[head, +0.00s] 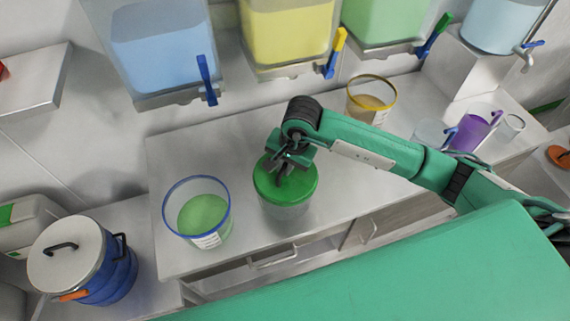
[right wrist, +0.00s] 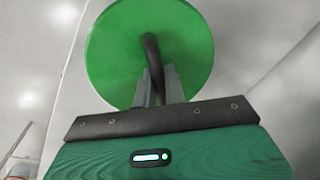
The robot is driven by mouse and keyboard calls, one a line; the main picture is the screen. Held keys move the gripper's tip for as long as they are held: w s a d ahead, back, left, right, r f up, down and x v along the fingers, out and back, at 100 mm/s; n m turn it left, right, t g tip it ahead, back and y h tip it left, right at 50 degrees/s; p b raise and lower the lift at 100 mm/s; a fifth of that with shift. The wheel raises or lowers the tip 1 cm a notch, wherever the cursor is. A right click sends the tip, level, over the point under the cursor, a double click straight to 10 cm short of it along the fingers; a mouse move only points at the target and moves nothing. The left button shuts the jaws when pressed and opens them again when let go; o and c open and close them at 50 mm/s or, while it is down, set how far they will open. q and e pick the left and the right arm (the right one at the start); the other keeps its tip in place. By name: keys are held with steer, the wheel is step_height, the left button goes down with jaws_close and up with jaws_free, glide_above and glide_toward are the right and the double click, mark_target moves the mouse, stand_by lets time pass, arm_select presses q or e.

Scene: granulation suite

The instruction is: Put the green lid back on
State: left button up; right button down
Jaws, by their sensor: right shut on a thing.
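The green lid (head: 298,187) is a round disc with a dark handle, level over the mouth of a grey, see-through tub (head: 285,213) on the steel bench. I cannot tell whether it rests on the rim or hangs just above it. My right gripper (head: 284,172) is above the lid, shut on its handle. In the right wrist view, the fingers (right wrist: 158,88) close around the dark bent handle, with the green lid (right wrist: 110,55) beyond them. The tub's inside is hidden under the lid. My left gripper is not in view.
A blue-rimmed tub (head: 198,210) with green contents stands just left. A yellow-rimmed tub (head: 371,100) stands behind right, near a purple jug (head: 472,132). Tanks with taps (head: 207,80) overhang the bench's back. A blue pot (head: 108,275) stands at lower left.

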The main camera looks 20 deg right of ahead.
mark_target(295, 177)
steer(key=shift+f, duration=0.1)
steer(key=c, duration=1.4)
jaws_free()
steer(key=shift+s+d+r+b, duration=0.35)
steer(key=shift+r+b, duration=0.25)
steer(key=shift+r, duration=1.65)
steer(key=shift+s+d+r+b, duration=0.3)
steer(key=shift+r+b, duration=0.35)
steer(key=shift+r, duration=1.65)
steer(key=shift+s+d+r+b, duration=0.3)
steer(key=shift+r+b, duration=0.3)
steer(key=shift+r, duration=1.65)
